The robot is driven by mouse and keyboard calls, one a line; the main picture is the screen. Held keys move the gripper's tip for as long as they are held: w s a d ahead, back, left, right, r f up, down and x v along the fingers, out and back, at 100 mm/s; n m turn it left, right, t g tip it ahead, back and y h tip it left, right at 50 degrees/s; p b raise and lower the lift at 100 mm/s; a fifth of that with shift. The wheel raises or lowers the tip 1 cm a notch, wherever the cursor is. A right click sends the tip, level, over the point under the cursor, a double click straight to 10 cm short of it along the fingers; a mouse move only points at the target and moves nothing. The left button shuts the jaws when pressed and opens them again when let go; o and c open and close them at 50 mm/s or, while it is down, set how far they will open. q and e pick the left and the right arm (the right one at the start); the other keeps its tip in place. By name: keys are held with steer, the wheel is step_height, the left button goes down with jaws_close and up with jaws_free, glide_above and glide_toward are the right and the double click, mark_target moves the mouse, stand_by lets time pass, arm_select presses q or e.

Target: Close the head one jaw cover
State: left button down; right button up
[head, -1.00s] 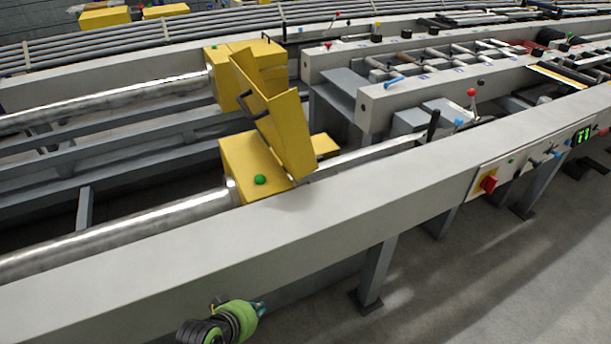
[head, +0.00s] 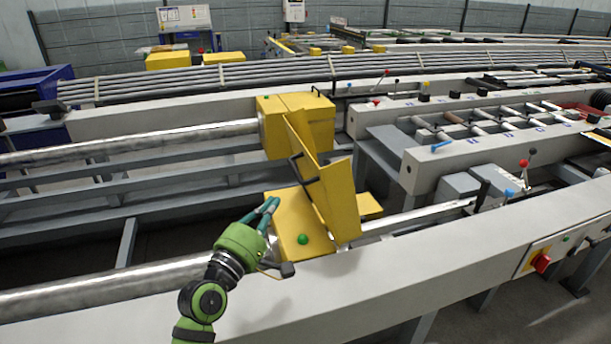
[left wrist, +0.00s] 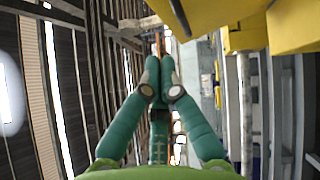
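The near yellow head (head: 285,215) sits on the runout table's grey beam, with a green button on top. Its yellow jaw cover (head: 338,205) stands open, tilted up, with a black handle (head: 304,168) on its left side. My left gripper (head: 271,206) is at the left side of the near head, left of the cover and handle. Its fingers are together with nothing between them; whether they touch the head I cannot tell. In the left wrist view the gripper (left wrist: 159,78) has its fingertips together, and yellow casing (left wrist: 235,14) shows at upper right. My right gripper is not in view.
A second yellow head (head: 285,130) stands behind on the far beam. The grey front beam (head: 400,265) runs along the near side. A lever with a red knob (head: 523,164) and a red switch (head: 541,263) are at the right.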

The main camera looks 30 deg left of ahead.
arm_select(q)
steer(key=p, duration=0.2)
glide_toward(315, 164)
steer(key=w+a, duration=0.3)
steer(key=a, duration=0.1)
steer(key=w+d, duration=0.2)
steer(key=d+p, duration=0.1)
steer(key=shift+w+r, duration=0.25)
steer(key=shift+w, duration=0.15)
